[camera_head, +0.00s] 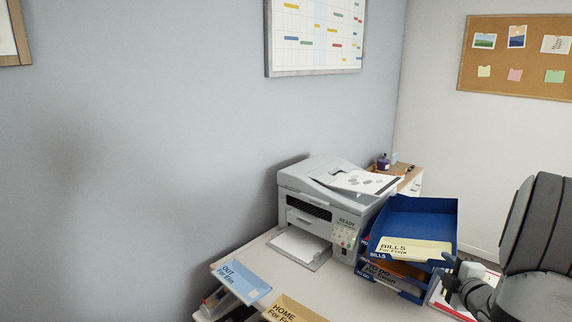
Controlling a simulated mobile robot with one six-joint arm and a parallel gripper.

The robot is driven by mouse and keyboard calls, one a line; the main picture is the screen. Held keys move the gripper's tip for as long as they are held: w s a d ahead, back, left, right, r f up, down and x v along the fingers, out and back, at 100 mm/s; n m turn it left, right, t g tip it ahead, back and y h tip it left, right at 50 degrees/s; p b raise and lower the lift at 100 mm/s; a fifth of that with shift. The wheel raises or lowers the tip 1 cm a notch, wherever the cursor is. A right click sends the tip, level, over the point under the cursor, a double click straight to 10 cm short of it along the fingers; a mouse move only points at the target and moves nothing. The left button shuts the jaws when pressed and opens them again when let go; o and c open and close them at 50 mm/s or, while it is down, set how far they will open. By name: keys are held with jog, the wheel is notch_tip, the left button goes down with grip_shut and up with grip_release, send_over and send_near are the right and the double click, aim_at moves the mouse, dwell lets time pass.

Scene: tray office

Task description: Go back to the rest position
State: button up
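My gripper (447,262) is at the lower right, at the right side of the blue letter trays. It is small, dark and seen partly edge-on, so I cannot tell whether its fingers are open or shut, or whether it touches the tray. No object is clearly visible in my gripper.
A white printer (322,212) stands left of the trays on a pale desk (262,254). Holders labelled "OUT For Elin" (243,280) and "HOME" (290,309) are at the front edge. A grey office chair (537,225) stands close at right. Papers with a red edge (449,309) lie below my gripper.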

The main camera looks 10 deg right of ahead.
jog(key=s+a+r+m+g+h, duration=0.1)
jog(key=a+r+m+g, duration=0.2)
jog(key=a, duration=0.5)
jog(key=a+r+m+g+h, duration=0.1)
jog(key=a+m+g, duration=0.2)
jog(key=a+m, duration=0.35)
jog(key=s+a+m+g+y+p, duration=0.1)
jog(key=s+a+m+g+y, duration=0.3)
jog(key=s+a, duration=1.3)
jog(key=a+m+g, duration=0.1)
jog(key=a+g, duration=0.1)
jog(key=shift+s+f+g, duration=0.15)
jog(key=shift+f+g, duration=0.15)
jog(key=shift+f, duration=0.05)
